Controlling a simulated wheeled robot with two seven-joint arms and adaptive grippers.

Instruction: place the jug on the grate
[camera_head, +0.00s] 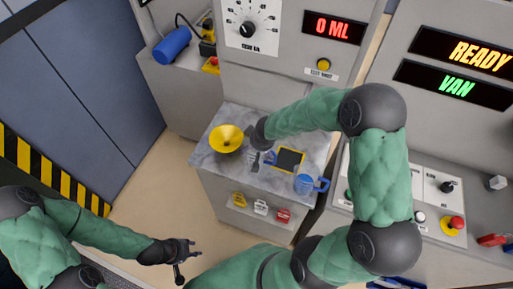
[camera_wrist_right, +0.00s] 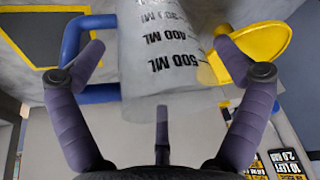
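The jug (camera_wrist_right: 165,60) fills the top middle of the right wrist view. It is pale with black ML marks and has a blue handle (camera_wrist_right: 72,45) on its left. My right gripper (camera_wrist_right: 162,62) is open, its fingers spread on both sides of the jug, with a visible gap on the left side. In the head view my right gripper (camera_head: 262,158) is low over the grey counter, and the jug is mostly hidden there. A dark panel with a yellow frame (camera_head: 290,160), which looks like the grate, lies just right of it. My left gripper (camera_head: 186,258) is open and empty over the floor.
A yellow funnel (camera_head: 226,138) stands left of my right gripper on the counter (camera_head: 205,152). A blue mug-like container (camera_head: 304,184) stands at the counter's right front. A machine with a 0 ML display (camera_head: 332,27) rises behind. My right arm crosses above the counter's right side.

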